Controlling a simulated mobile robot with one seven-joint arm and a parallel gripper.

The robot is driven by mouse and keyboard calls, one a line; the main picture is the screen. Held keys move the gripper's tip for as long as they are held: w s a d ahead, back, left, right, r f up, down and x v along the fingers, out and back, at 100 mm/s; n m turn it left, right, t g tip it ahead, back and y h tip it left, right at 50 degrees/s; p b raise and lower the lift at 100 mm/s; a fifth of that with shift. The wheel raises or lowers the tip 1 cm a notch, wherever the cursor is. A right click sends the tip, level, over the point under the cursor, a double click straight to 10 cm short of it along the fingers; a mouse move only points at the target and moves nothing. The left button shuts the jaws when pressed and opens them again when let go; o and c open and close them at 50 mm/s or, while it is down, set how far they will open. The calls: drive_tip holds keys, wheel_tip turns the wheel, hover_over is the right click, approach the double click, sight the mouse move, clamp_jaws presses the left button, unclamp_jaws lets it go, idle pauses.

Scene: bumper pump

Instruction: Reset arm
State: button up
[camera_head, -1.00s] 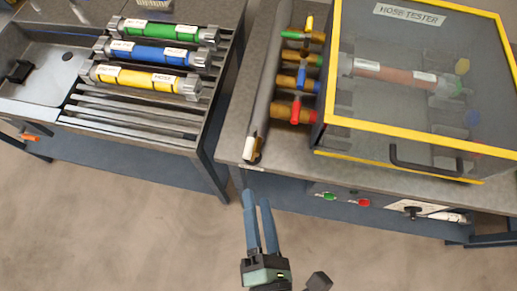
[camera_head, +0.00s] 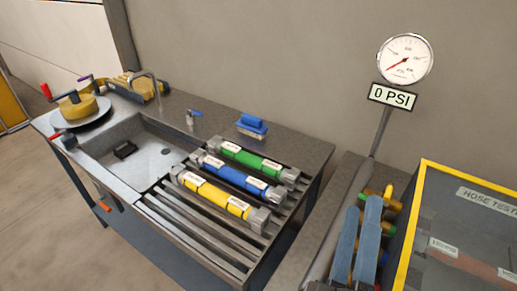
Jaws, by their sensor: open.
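My gripper (camera_head: 358,238) is at the lower right of the head view. Its two blue-grey fingers point up the picture and stand a little apart, with nothing seen between them. They appear in front of the edge of the tester bench and hide part of the coloured valves (camera_head: 389,206). The rest of my arm is cut off by the lower edge.
Green (camera_head: 252,160), blue (camera_head: 237,178) and yellow (camera_head: 213,197) hoses lie on a slatted rack beside the sink (camera_head: 110,150). The yellow-framed hose tester (camera_head: 470,225) is at right. A gauge (camera_head: 404,59) above a "0 PSI" sign stands behind. Floor shows at left.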

drive_tip(key=w+a+r+m+t, duration=0.2)
drive_tip(key=r+m, duration=0.2)
drive_tip(key=r, duration=0.5)
drive_tip(key=w+a+r+m+t, duration=0.1)
drive_tip(key=w+a+r+m, duration=0.15)
drive_tip(key=r, duration=0.55)
drive_tip(key=s+a+r+m+t+y, duration=0.1)
drive_tip(key=a+r+y, duration=0.3)
drive_tip(key=r, duration=0.4)
drive_tip(key=s+a+r+m+t+y, duration=0.2)
drive_tip(key=a+r+m+t+y, duration=0.1)
drive_tip(key=r, duration=0.5)
drive_tip(key=shift+s+a+y+p, duration=0.2)
drive_tip(key=shift+a+y+p, duration=0.2)
drive_tip(key=shift+a, duration=0.15)
